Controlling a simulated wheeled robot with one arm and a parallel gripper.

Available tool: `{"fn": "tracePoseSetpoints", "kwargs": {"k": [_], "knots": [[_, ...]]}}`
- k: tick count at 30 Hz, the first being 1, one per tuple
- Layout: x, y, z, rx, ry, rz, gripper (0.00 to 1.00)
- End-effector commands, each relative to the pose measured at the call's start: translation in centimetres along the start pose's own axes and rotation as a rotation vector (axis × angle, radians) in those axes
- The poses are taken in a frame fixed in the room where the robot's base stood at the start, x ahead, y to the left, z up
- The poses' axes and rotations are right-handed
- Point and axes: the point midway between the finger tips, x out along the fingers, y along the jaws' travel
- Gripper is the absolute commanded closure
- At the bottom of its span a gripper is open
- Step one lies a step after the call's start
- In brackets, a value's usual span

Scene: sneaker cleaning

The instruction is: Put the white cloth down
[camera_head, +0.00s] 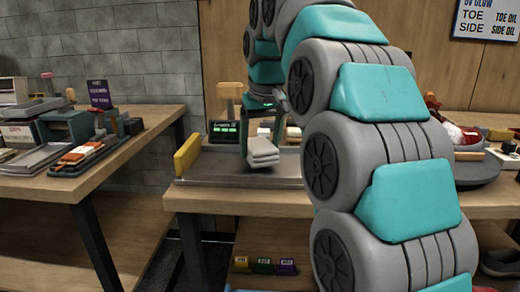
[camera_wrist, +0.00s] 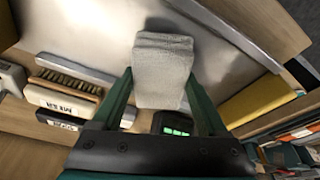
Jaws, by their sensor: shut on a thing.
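The white cloth (camera_head: 262,153) is a folded, pale grey-white stack, seen over the metal tray (camera_head: 215,168) on the middle bench. My gripper (camera_head: 262,136) is shut on it from above. In the wrist view the cloth (camera_wrist: 163,62) sits between the two green fingers of my gripper (camera_wrist: 160,82), and its far end sticks out past the fingertips. I cannot tell whether its underside touches the tray.
A yellow block (camera_head: 187,154) stands at the tray's left end. A small device with a green display (camera_head: 224,131) is behind the tray. A wooden-handled brush (camera_wrist: 66,87) lies beside the tray in the wrist view. A cluttered table (camera_head: 50,187) stands at left.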

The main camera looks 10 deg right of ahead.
Motion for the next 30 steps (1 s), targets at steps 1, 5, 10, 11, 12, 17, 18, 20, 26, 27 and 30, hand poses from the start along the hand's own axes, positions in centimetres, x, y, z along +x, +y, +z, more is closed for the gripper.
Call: {"fn": "tracePoseSetpoints", "kwargs": {"k": [1,5,10,11,12,17,18,20,26,27,30], "knots": [[0.4,0.0,0.2,0.0,-0.001,0.0,0.87],[1.1,0.0,0.3,0.0,0.002,0.0,0.87],[1.2,0.0,0.3,0.0,0.002,0.0,0.87],[1.2,0.0,0.3,0.0,0.002,0.0,0.87],[1.2,0.0,0.3,0.0,0.002,0.0,0.87],[1.6,0.0,0.5,0.0,0.0,0.0,0.87],[1.5,0.0,0.4,0.0,0.001,0.0,0.19],[1.5,0.0,0.4,0.0,0.001,0.0,0.13],[1.5,0.0,0.4,0.0,0.001,0.0,0.0],[1.5,0.0,0.4,0.0,0.001,0.0,0.0],[1.5,0.0,0.4,0.0,0.002,0.0,0.0]]}}
